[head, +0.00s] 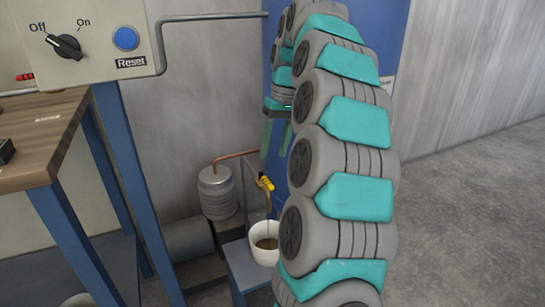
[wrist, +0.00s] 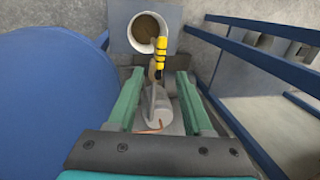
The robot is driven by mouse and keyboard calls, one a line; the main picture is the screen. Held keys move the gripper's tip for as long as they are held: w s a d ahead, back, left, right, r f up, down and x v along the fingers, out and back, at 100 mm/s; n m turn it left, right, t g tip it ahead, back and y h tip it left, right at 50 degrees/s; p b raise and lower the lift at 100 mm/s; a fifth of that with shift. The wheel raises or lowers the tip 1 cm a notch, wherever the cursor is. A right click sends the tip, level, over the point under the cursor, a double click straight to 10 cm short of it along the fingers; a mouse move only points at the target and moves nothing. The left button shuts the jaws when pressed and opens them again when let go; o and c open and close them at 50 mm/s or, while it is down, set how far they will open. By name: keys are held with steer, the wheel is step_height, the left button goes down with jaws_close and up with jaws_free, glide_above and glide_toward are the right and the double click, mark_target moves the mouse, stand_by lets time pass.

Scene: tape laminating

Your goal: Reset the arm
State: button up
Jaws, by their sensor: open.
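My arm rises at the right of the head view, in grey joints with teal covers, and curls over at the top. My gripper (head: 277,138) hangs from it, pointing down, in front of the blue upright surface. In the wrist view my gripper (wrist: 160,77) shows two green fingers spread apart, with nothing held between them. The yellow-handled tap (wrist: 161,53) and a white cup (wrist: 149,24) appear beyond the fingertips. In the head view the tap (head: 265,183) is below the gripper, above the white cup (head: 264,240) with brown contents.
A grey tank (head: 217,192) with a copper pipe stands left of the tap. A control box (head: 90,43) with an Off/On knob (head: 66,45) and blue Reset button (head: 126,38) is at upper left. A wooden table (head: 35,140) stands left. Floor at right is clear.

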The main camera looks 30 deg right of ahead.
stand_by(0.3)
steer(key=s+a+f+n+g, duration=0.1)
steer(key=s+a+f, duration=0.1)
steer(key=s+a, duration=0.5)
steer(key=s+a+f+n, duration=0.1)
steer(key=s+a+f, duration=0.1)
steer(key=s+a, duration=0.5)
steer(key=s+a+f+h, duration=0.1)
steer(key=s+a+f, duration=0.2)
steer(key=s+f, duration=0.2)
steer(key=s+a+f+g+h, duration=0.1)
steer(key=s+a+f, duration=0.3)
steer(key=s, duration=0.8)
steer(key=shift+s+f+m+p, duration=0.3)
steer(key=shift+f+p, duration=0.15)
steer(key=shift+f, duration=0.35)
